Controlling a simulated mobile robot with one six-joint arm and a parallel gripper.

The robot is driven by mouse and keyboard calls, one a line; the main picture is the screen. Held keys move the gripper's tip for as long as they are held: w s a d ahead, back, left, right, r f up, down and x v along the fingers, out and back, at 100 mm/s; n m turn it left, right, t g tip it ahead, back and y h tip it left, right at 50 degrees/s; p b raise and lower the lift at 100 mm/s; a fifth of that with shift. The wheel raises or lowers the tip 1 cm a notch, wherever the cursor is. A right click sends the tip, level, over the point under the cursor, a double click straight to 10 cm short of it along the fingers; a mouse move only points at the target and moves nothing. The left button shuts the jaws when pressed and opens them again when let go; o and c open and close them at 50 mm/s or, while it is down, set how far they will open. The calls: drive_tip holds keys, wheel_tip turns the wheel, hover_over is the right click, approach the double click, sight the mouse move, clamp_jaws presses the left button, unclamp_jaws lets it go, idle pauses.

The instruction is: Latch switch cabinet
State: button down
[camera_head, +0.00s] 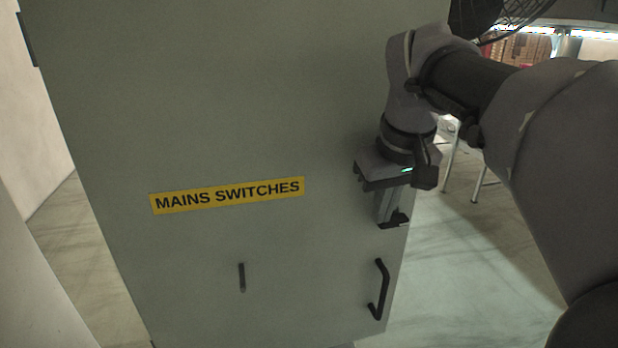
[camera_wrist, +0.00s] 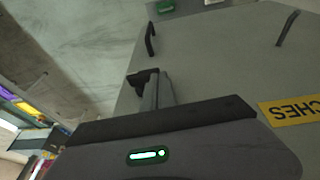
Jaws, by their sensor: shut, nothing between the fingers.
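The grey switch cabinet (camera_head: 200,110) fills the left and middle of the head view, with a yellow label reading MAINS SWITCHES (camera_head: 227,195). Below the label is a small dark latch lever (camera_head: 241,277), standing upright. A black bar handle (camera_head: 379,288) sits near the right edge of the cabinet front. My gripper (camera_head: 393,222) is shut and empty, above the handle near that edge. In the wrist view, the gripper (camera_wrist: 143,82) appears apart from the handle (camera_wrist: 150,39). The latch lever (camera_wrist: 287,28) and part of the label (camera_wrist: 290,110) show there too. I cannot tell whether the door is fully closed.
Pale floor (camera_head: 465,270) lies open to the right of the cabinet. Thin metal legs (camera_head: 463,170) stand behind my arm. A pale wall (camera_head: 35,130) is at the left. A small green item (camera_wrist: 165,7) shows beyond the cabinet front's edge in the wrist view.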

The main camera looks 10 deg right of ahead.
drive_tip(key=shift+a+f+h, duration=0.15)
drive_tip(key=shift+h, duration=0.25)
drive_tip(key=h, duration=0.2)
drive_tip(key=a+f+h+b, duration=0.1)
drive_tip(key=h, duration=0.1)
drive_tip(key=f+n+h+b, duration=0.1)
drive_tip(key=shift+a+f+h, duration=0.2)
drive_tip(key=shift+a+h, duration=0.1)
drive_tip(key=shift+h, duration=0.1)
drive_tip(key=h, duration=0.1)
drive_tip(key=f+t+h+b, duration=0.1)
drive_tip(key=h, duration=0.1)
drive_tip(key=shift+a+f+n+h, duration=0.1)
drive_tip(key=shift+f+n+h, duration=0.2)
drive_tip(key=shift+n, duration=0.1)
drive_tip(key=h, duration=0.1)
drive_tip(key=f+h+b, duration=0.1)
drive_tip(key=shift+n+h, duration=0.3)
drive_tip(key=shift+f+b, duration=0.25)
drive_tip(key=shift+b, duration=0.05)
drive_tip(key=shift+d, duration=0.25)
drive_tip(key=shift+r, duration=0.2)
